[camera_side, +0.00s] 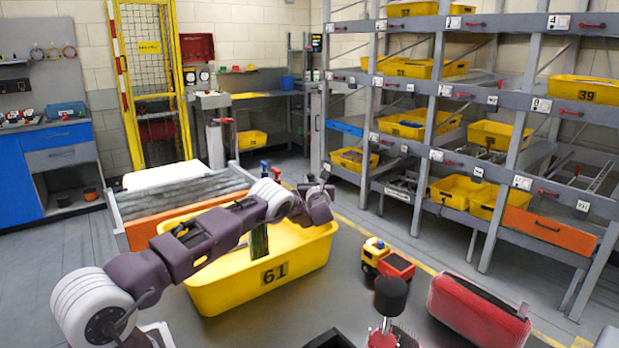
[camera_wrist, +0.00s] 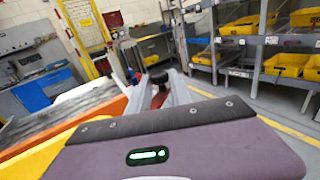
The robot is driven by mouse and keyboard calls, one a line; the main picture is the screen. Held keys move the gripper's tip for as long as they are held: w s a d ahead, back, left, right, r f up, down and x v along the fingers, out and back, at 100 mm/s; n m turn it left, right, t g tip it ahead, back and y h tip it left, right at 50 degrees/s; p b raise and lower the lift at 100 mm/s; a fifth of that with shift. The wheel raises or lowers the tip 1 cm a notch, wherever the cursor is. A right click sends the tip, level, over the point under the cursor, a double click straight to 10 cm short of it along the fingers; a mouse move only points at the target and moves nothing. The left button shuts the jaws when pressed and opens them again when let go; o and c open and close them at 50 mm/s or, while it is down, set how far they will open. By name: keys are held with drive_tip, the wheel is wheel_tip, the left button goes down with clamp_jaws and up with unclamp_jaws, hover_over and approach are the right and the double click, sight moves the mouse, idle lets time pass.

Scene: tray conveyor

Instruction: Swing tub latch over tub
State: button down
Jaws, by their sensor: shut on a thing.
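The yellow tub (camera_side: 262,274) marked 61 stands on the grey table beside the conveyor. My arm reaches across above it. My gripper (camera_side: 318,190) is over the tub's far right side. In the wrist view my gripper (camera_wrist: 160,88) has its grey fingers closed around a small part with a black round top and some red below, which I take for the tub latch (camera_wrist: 158,77). In the side view my gripper hides most of that part. The yellow edge of the tub (camera_wrist: 38,158) shows at the lower left of the wrist view.
The roller conveyor (camera_side: 180,196) with an orange side lies behind the tub. A toy truck (camera_side: 388,262), a black-topped knob (camera_side: 391,296) and a red case (camera_side: 478,312) stand to the right. A rack (camera_side: 440,110) with several yellow bins fills the back right.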

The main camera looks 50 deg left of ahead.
drive_tip(key=shift+w+a+r+t, duration=0.1)
drive_tip(key=shift+a+r+t, duration=0.05)
drive_tip(key=shift+a+r, duration=0.4)
drive_tip(key=shift+w+a+r+t, duration=0.15)
drive_tip(key=shift+a+r, duration=0.15)
drive_tip(key=shift+r, duration=0.35)
drive_tip(key=c, duration=1.2)
unclamp_jaws()
drive_tip(key=shift+s+a, duration=0.1)
drive_tip(key=shift+s, duration=0.05)
drive_tip(key=shift+c, duration=0.2)
drive_tip(key=shift+w+a+f, duration=0.3)
drive_tip(key=shift+w+f, duration=0.15)
drive_tip(key=shift+f, duration=0.35)
drive_tip(key=shift+d, duration=0.1)
drive_tip(key=v, duration=0.4)
drive_tip(key=shift+d+r, duration=0.1)
wheel_tip(320, 180, up, 7)
drive_tip(key=shift+d, duration=0.35)
drive_tip(key=shift+s+r, duration=0.1)
drive_tip(key=shift+r, duration=0.05)
